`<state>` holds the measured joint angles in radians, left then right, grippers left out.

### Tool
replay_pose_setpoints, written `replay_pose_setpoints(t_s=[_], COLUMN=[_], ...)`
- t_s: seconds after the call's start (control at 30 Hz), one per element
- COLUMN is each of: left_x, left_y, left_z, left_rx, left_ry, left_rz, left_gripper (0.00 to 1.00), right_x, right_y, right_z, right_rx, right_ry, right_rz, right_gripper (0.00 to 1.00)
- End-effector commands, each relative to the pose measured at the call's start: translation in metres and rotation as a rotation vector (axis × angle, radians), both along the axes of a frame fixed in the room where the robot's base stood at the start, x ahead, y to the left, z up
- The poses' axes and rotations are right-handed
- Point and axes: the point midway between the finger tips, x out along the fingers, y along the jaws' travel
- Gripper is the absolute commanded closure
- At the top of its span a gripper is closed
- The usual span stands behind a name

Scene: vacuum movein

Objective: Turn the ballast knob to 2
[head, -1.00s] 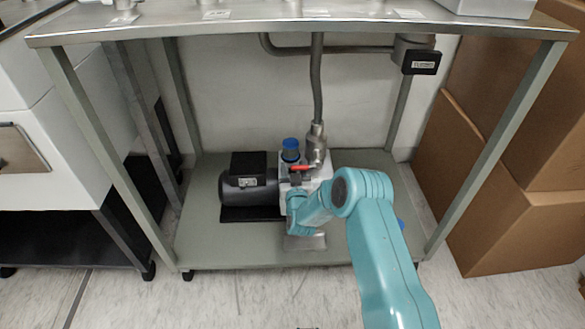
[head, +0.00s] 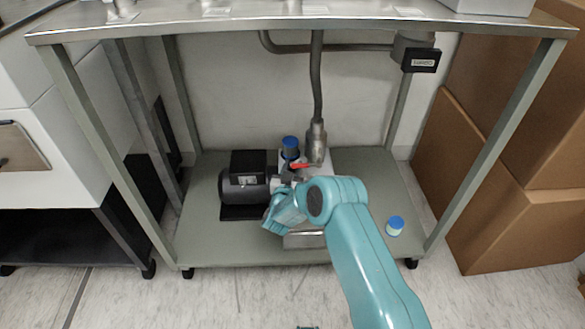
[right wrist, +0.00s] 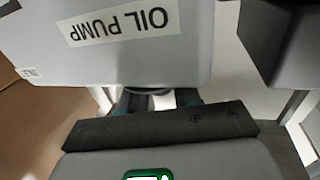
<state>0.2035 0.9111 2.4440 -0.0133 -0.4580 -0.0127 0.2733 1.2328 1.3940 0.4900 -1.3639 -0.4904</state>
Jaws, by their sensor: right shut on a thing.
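The oil pump stands on the lower shelf, with a black motor (head: 240,187) on its left. In the right wrist view its pale housing (right wrist: 185,60) carries an upside-down "OIL PUMP" label (right wrist: 118,25). My right gripper (right wrist: 157,98) is against the housing, its teal fingertips either side of a dark round knob (right wrist: 150,91). It is shut on this knob, which I take for the ballast knob. The knob's marks and setting are hidden. In the head view my right arm covers the pump's front.
A red-handled valve (head: 300,165) and a blue-capped part (head: 290,143) rise behind my wrist. A grey hose (head: 317,80) runs upward. A blue-lidded jar (head: 395,226) stands on the shelf (head: 365,165) at right. Table legs flank the space; cardboard boxes (head: 520,220) stand right.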

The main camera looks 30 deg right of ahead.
Motion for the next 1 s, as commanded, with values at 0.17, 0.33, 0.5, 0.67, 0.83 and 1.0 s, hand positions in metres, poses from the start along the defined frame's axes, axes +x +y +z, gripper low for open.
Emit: replay_pose_setpoints(t_s=[0.17,0.33,0.5,0.67,0.83,1.0], left_x=[0.0000,0.0000,0.0000,0.0000,0.0000,0.0000], left_y=[0.0000,0.0000,0.0000,0.0000,0.0000,0.0000], left_z=[0.0001,0.0001,0.0001,0.0001,0.0000,0.0000], left_rx=[0.000,0.000,0.000,0.000,0.000,0.000], left_ry=[0.000,0.000,0.000,0.000,0.000,0.000], left_rz=[0.000,0.000,0.000,0.000,0.000,0.000], left_gripper=[0.57,0.57,0.57,0.57,0.57,0.57], right_x=[0.0000,-0.0004,-0.0008,-0.0009,-0.0008,-0.0008], right_y=[0.0018,0.0013,0.0012,0.0011,0.0010,0.0011], right_z=[-0.0008,-0.0012,-0.0015,-0.0014,-0.0014,-0.0014], right_rx=[0.000,0.001,0.001,0.000,0.000,0.000], right_ry=[0.000,0.002,0.004,0.003,0.003,0.003], right_rz=[-0.102,-0.170,-0.205,-0.214,-0.214,-0.213], right_gripper=[0.99,0.99,0.99,0.99,0.99,0.50])
